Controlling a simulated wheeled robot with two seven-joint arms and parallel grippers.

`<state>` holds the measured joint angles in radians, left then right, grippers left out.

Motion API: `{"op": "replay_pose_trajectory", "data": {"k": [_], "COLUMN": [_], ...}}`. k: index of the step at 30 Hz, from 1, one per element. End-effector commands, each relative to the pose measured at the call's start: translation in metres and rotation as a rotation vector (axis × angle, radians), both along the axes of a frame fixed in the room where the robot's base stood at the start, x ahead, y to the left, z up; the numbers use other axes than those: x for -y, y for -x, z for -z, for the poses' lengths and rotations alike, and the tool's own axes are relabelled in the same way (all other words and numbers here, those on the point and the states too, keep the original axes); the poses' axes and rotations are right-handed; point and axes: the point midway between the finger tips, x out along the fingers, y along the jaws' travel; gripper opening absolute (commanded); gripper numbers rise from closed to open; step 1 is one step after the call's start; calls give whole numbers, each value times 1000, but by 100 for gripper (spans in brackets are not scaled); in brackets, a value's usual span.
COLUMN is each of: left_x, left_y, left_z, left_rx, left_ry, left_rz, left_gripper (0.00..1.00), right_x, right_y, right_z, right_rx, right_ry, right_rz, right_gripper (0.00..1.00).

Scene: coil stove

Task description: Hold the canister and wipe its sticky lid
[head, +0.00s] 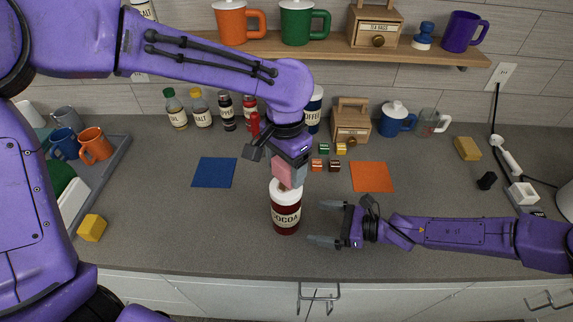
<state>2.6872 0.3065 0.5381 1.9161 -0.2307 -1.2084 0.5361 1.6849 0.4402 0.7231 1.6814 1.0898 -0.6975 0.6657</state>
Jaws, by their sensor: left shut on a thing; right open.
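The canister (286,215) is dark red with a white lid (280,188) and a label reading "COCOA". It stands upright on the grey counter near its front edge. My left gripper (289,172) points down over the lid and is shut on a pink sponge-like block (283,172). I cannot tell whether the block touches the lid, and it hides part of the lid's top. A small brownish patch shows on the lid under the block. My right gripper (326,223) is open and empty, just right of the canister, its fingers pointing at it.
A blue mat (214,172) and an orange mat (371,177) lie behind, left and right, with small cubes (325,164) between them. Bottles, a wooden box (351,121) and mugs line the wall. A grey tray (104,165) holds mugs at left. Yellow sponges (92,228) lie at both sides.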

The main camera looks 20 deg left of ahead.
Motion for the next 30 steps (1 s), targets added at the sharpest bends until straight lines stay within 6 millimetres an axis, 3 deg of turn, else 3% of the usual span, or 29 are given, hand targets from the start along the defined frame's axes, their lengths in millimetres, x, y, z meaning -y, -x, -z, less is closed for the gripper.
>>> {"op": "replay_pose_trajectory", "data": {"k": [15, 27, 28, 30], "left_x": [0, 0, 0, 0], "left_y": [0, 0, 0, 0], "left_z": [0, 0, 0, 0], "left_rx": [0, 0, 0, 0], "left_ry": [0, 0, 0, 0], "left_rz": [0, 0, 0, 0], "left_gripper": [41, 41, 41, 41], "right_x": [-78, -88, -88, -88], "right_y": [1, 1, 1, 1], "right_z": [25, 28, 28, 28], "right_rx": [1, 2, 2, 2], "right_ry": [2, 3, 3, 3], "right_rz": [-2, -3, -3, -3], "right_gripper": [100, 100, 97, 74]}}
